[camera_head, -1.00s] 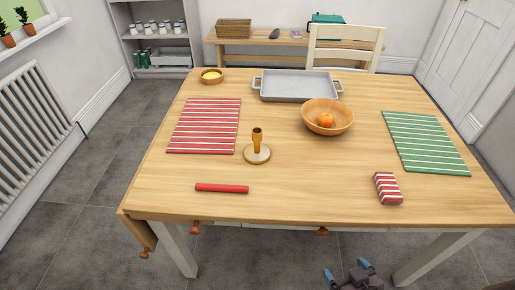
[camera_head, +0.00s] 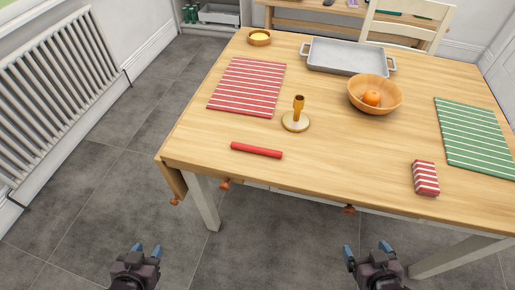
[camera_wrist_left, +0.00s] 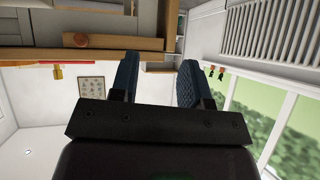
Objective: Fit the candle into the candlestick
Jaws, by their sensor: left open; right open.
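The red candle (camera_head: 256,150) lies on its side near the front edge of the wooden table (camera_head: 330,165). The brass candlestick (camera_head: 296,117) stands upright behind it and a little to the right, with its socket empty. My left gripper (camera_head: 146,250) is open and empty, low in front of the table at the left. Its two blue fingers also show apart in the left wrist view (camera_wrist_left: 158,80). My right gripper (camera_head: 367,250) is open and empty, low in front of the table at the right. Both are well away from the candle and candlestick.
A red striped mat (camera_head: 247,87), a small bowl (camera_head: 259,38), a grey tray (camera_head: 347,57), a wooden bowl (camera_head: 374,95) with an orange fruit, a red striped block (camera_head: 425,178) and a green mat (camera_head: 475,136) are on the table. A radiator (camera_head: 58,95) stands at left.

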